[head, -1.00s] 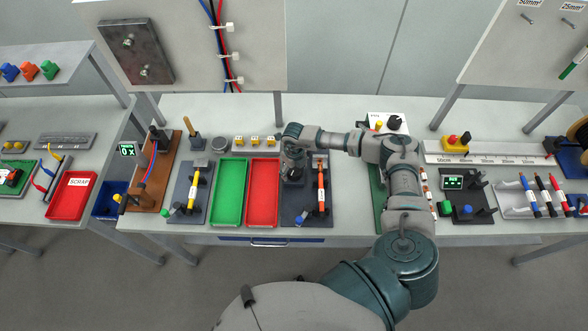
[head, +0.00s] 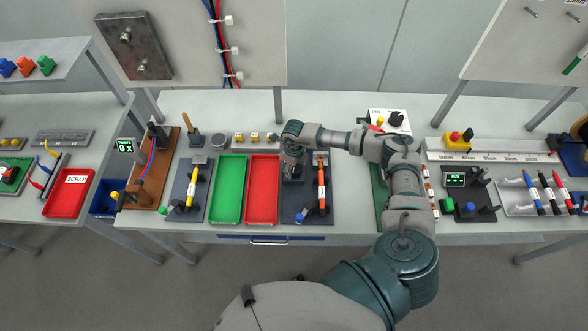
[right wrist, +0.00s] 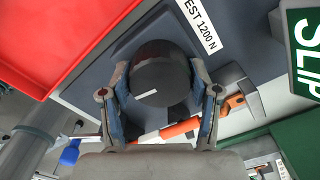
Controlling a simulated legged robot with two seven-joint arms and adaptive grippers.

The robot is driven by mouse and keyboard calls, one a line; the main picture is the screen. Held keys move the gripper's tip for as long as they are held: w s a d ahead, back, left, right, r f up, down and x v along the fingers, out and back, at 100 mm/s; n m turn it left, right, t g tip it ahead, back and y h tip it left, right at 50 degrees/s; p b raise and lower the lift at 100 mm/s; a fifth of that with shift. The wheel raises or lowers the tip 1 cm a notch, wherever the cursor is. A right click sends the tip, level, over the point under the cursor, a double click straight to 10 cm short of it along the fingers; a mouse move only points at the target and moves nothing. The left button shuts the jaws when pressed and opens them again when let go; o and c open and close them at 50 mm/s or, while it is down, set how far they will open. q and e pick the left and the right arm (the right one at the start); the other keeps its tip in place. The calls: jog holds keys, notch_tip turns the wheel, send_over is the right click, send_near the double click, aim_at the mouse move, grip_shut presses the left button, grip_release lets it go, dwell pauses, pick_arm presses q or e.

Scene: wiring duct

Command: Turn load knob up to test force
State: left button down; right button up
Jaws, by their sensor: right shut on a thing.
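The load knob (right wrist: 162,75) is round and black with a short white line on its face. In the head view my right gripper (head: 291,168) points down over the dark base (head: 305,215) and mostly hides the knob. An orange-handled part (head: 322,185) lies on the same base, right of the gripper. My left gripper is not in view.
A red tray (head: 262,217) and a green tray (head: 228,217) lie left of the base. A green "SLIP" sign (right wrist: 304,52) stands close by in the right wrist view. A white box with a black knob (head: 396,117) is at the back right.

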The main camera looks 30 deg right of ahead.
jog(key=shift+n, duration=0.3)
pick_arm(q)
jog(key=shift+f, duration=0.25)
pick_arm(e)
jog(key=shift+d, duration=0.1)
jog(key=o, duration=1.2)
jog(key=shift+c, duration=0.2)
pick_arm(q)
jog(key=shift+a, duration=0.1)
pick_arm(e)
jog(key=shift+r, duration=0.15)
notch_tip(320, 180, up, 12)
jog(key=shift+f, duration=0.2)
jog(key=shift+w, duration=0.1)
